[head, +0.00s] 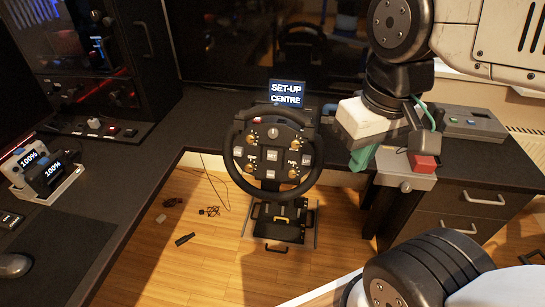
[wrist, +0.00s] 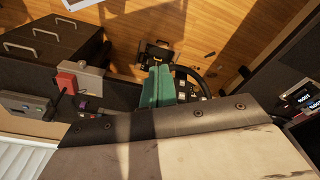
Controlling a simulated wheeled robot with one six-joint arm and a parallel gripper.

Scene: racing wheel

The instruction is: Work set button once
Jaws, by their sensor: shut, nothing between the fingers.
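The racing wheel (head: 231,153) faces me in the head view, black and round, with several pale buttons and gold knobs on its hub. A pale button (head: 272,156) sits near the hub's middle; the lettering is too small to tell which button is the set button. My gripper (head: 360,164) has green fingers, shut and empty, right of the wheel and apart from it in the head view.
A small display (head: 287,93) above the wheel reads "SET-UP CENTRE". A red block on a grey bracket (head: 424,163) is close to my gripper's right. A grey box (head: 468,124) lies on the right desk above drawers (head: 470,200). Pedals (head: 280,222) stand below the wheel.

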